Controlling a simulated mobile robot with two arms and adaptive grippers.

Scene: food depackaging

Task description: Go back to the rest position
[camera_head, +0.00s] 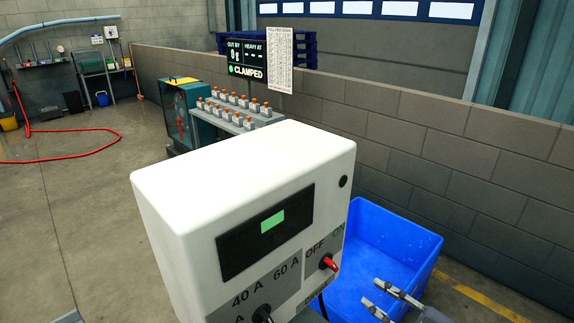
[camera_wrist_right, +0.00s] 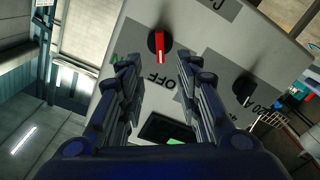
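A white control box (camera_head: 240,185) stands in front of me in the head view, with a lit green display (camera_head: 272,221). Its red OFF/ON switch (camera_head: 329,263) is on the right of the front face. My right gripper (camera_head: 374,293) is at the lower right, beside the box and over the blue crate in the picture. In the right wrist view the gripper (camera_wrist_right: 160,58) is open and empty, facing the panel. The red switch (camera_wrist_right: 160,46) shows between its fingertips; the gap to the panel cannot be judged. My left gripper is not in view.
A blue crate (camera_head: 425,255) stands right of the box by a grey block wall (camera_head: 420,130). Behind are a rack of orange-capped items (camera_head: 240,105) and a sign reading CLAMPED (camera_head: 247,58). A red hose (camera_head: 95,157) lies on open floor at the left.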

